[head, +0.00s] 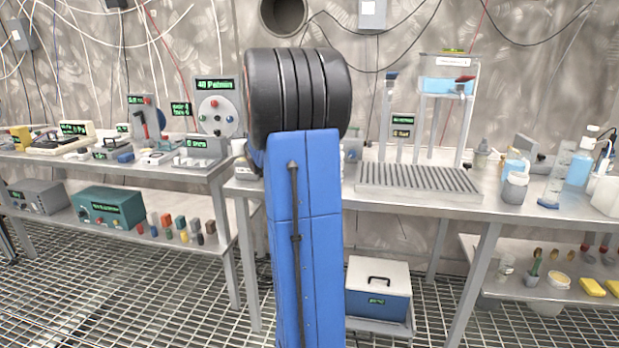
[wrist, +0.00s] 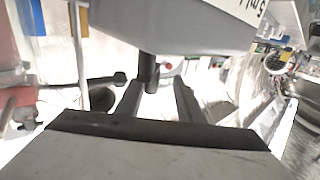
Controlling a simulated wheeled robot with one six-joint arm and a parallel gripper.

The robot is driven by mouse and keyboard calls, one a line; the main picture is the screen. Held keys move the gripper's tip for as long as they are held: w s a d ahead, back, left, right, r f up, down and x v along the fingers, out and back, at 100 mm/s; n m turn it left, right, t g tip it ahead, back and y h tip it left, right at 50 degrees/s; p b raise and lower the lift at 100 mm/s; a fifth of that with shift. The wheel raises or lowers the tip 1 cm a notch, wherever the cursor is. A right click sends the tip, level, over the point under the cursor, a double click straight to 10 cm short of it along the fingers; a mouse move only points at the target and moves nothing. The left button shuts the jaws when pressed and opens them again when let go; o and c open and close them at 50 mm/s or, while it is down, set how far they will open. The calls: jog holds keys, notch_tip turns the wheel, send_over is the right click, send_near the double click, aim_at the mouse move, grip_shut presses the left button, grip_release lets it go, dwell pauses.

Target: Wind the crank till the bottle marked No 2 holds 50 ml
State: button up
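In the wrist view my gripper (wrist: 160,92) has two dark fingers with a gap between them, and nothing is clearly held. A dark stub (wrist: 148,70) hangs under a grey housing (wrist: 180,25), close to the left fingertip; I cannot tell whether they touch. A dark rod with a rounded end (wrist: 105,80) lies left of the fingers; it may be part of the crank, but I cannot tell. In the head view my arm hides the middle of the bench and my gripper is not visible. I can read no bottle marked No 2.
A ribbed tray (head: 418,179) stands on the right bench, with a blue-filled tank (head: 448,86) above. Bottles and beakers (head: 515,187) crowd its right end. Instruments (head: 215,106) fill the left bench. A blue-and-white box (head: 378,290) stands below. The grated floor in front is clear.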

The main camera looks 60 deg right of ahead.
jog(key=shift+a+n+y, duration=0.1)
jog(key=shift+n+y, duration=0.2)
jog(key=shift+y, duration=0.1)
